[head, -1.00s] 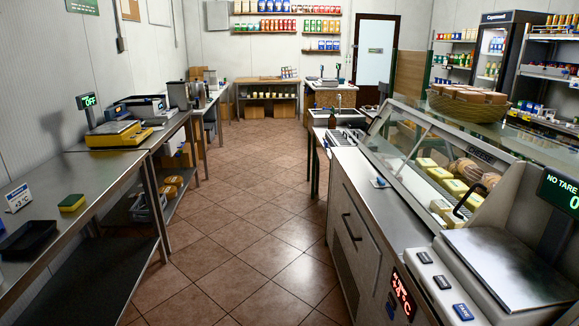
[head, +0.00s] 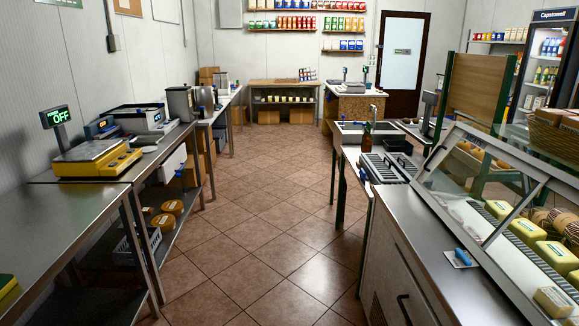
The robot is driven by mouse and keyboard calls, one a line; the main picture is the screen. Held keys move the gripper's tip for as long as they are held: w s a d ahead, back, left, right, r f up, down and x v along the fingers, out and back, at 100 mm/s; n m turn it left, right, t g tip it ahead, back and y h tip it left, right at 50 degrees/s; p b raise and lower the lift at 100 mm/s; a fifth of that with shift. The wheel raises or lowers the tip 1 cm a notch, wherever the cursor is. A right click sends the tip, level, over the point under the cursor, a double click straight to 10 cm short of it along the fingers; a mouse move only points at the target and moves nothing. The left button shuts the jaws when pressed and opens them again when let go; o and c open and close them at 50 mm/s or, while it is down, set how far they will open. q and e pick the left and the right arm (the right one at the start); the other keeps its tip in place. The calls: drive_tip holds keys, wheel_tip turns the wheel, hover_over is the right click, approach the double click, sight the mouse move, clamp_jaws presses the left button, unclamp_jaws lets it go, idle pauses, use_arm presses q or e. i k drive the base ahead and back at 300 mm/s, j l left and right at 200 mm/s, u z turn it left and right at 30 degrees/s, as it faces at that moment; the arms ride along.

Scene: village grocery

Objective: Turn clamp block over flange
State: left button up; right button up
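I cannot make out a clamp block or a flange in the head view. Neither of my grippers is in view. Further back on the left are a steel container (head: 181,105) and another small appliance (head: 222,83). Any small parts on these machines are too small to tell.
A tiled aisle (head: 245,215) runs clear between the left steel bench (head: 60,215) and the glass display counter (head: 470,225) on the right. A sink unit (head: 370,130) with a dark bottle (head: 367,137) stands beyond the counter. A back table (head: 283,83) stands against the far wall.

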sight(363, 174)
drive_tip(key=i+z, duration=0.1)
drive_tip(key=i, duration=0.45)
drive_tip(key=i+j+z, duration=0.1)
drive_tip(key=i, duration=0.45)
drive_tip(key=i+j+z, duration=0.15)
drive_tip(key=i, duration=0.45)
